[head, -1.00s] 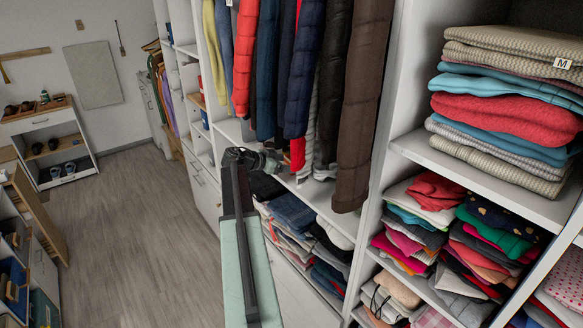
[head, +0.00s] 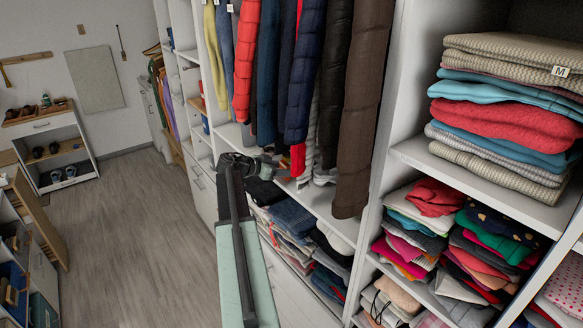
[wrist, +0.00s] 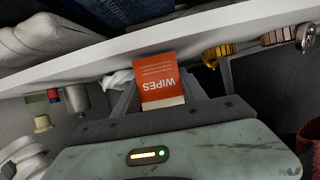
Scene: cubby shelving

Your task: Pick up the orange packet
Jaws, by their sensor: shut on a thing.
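The orange packet (wrist: 160,78), with white "WIPES" lettering and a pale lower strip, shows in the wrist view between the fingers of my gripper (wrist: 158,92). My gripper is shut on it. In the head view, my gripper (head: 282,164) is at the shelf below the hanging clothes, and the packet (head: 298,160) shows as a small orange patch at its far end. The fingers partly hide the packet's lower sides. I cannot tell whether the packet still touches the shelf.
A white shelf board (wrist: 235,25) runs close to the packet in the wrist view. Hanging jackets (head: 305,70) are just above my gripper. Folded clothes (head: 290,218) lie below. The grey floor (head: 120,215) at left is open.

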